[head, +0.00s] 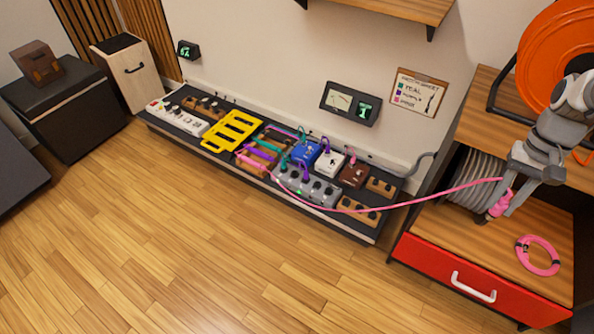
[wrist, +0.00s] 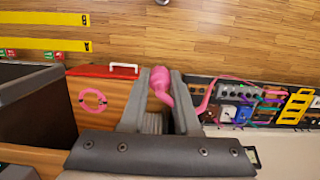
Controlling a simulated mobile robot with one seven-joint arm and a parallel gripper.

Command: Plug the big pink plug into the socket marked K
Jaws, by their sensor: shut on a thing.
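The big pink plug (head: 499,205) is between the fingers of my gripper (head: 510,203), which is shut on it above the wooden cabinet top at the right. In the wrist view the pink plug (wrist: 161,84) shows between the two grey fingertips of my gripper (wrist: 160,78). A pink cable (head: 420,196) runs from the plug leftward, sagging, to the pedalboard (head: 355,222) by the wall. Several pedals and wooden blocks with dark round parts stand on the pedalboard. No letter K can be read in either view, so I cannot tell which socket bears it.
A coiled pink ring (head: 538,256) lies on the cabinet (head: 420,240), which has a red drawer. An orange reel (head: 552,50) and a grey ribbed hose (head: 478,180) are close to my arm. A meter box (head: 350,103) hangs on the wall.

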